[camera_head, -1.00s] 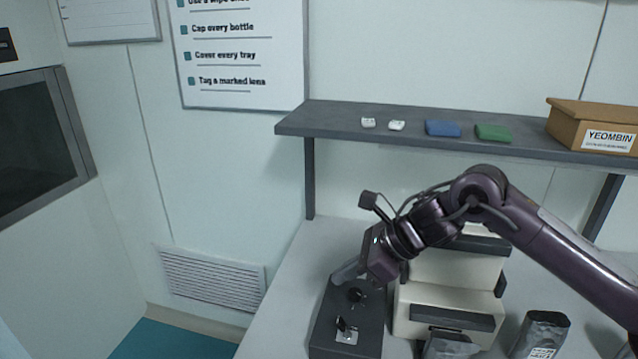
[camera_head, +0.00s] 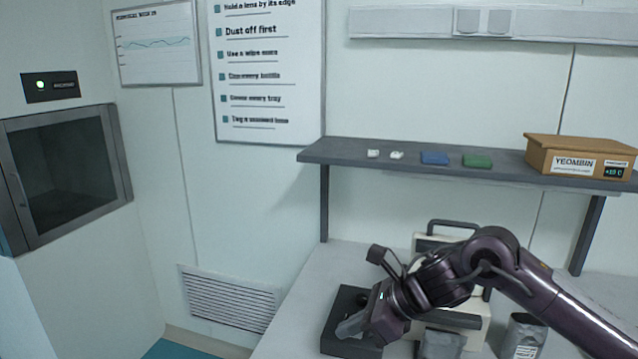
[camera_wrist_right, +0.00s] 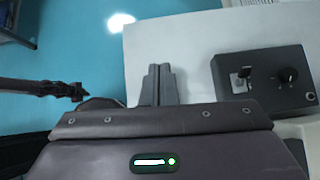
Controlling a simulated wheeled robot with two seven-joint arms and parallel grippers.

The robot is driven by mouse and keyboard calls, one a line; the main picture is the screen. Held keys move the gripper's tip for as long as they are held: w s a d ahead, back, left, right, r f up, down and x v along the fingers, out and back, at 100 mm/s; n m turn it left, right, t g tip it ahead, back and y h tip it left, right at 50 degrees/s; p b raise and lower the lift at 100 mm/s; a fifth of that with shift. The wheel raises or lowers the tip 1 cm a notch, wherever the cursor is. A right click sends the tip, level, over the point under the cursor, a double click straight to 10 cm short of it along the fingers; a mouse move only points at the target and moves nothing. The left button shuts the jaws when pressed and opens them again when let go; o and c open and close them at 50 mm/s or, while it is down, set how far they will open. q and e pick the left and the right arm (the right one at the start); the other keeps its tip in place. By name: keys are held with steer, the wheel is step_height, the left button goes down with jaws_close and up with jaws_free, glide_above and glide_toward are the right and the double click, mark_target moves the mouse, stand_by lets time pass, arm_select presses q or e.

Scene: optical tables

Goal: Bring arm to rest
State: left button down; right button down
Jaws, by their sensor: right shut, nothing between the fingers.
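My right arm comes in from the right in the head view, and its gripper (camera_head: 352,326) is over the dark control box (camera_head: 338,308) at the table's front left. In the right wrist view the fingers of my right gripper (camera_wrist_right: 159,84) are together and hold nothing. They point over the white table edge, apart from the box, which shows to their right (camera_wrist_right: 232,77). The box has a black knob (camera_wrist_right: 287,75) and a switch on a light plate (camera_wrist_right: 241,80). My left gripper is not in the head view.
A cream machine (camera_head: 470,312) with dark trim stands behind my right arm. Grey pouches (camera_head: 524,336) stand at the table's front. A shelf (camera_head: 330,152) above carries small white pieces, blue and green cases and a cardboard box (camera_head: 580,157). Teal floor lies left of the table.

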steer(key=s+a+f+m+t+y, duration=0.1)
steer(key=a+f+m+t, duration=0.1)
steer(key=a+m, duration=0.35)
steer(key=s+a+f+m+t+y, duration=0.1)
steer(key=s+a+f+m+t, duration=0.1)
steer(key=a+m, duration=0.35)
steer(key=s+d+f+n+g+h, duration=0.1)
steer(key=s+d+f+n+h, duration=0.4)
steer(key=d+n, duration=0.5)
steer(key=s+d+f+n+g+h, duration=0.15)
steer(key=s+d+f+n, duration=0.4)
steer(key=n, duration=0.85)
steer(key=s+d+f+n+g+h, duration=0.1)
steer(key=s+d+f+n+h, duration=0.3)
steer(key=s+d+n, duration=0.6)
step_height(320, 180, down, 27)
steer(key=n, duration=0.1)
steer(key=s+d+f+g, duration=0.2)
steer(key=s+d+f, duration=0.1)
steer(key=s+f, duration=1.7)
steer(key=shift+s+f+n, duration=0.15)
steer(key=shift+f+n, duration=0.15)
steer(key=shift+f, duration=0.15)
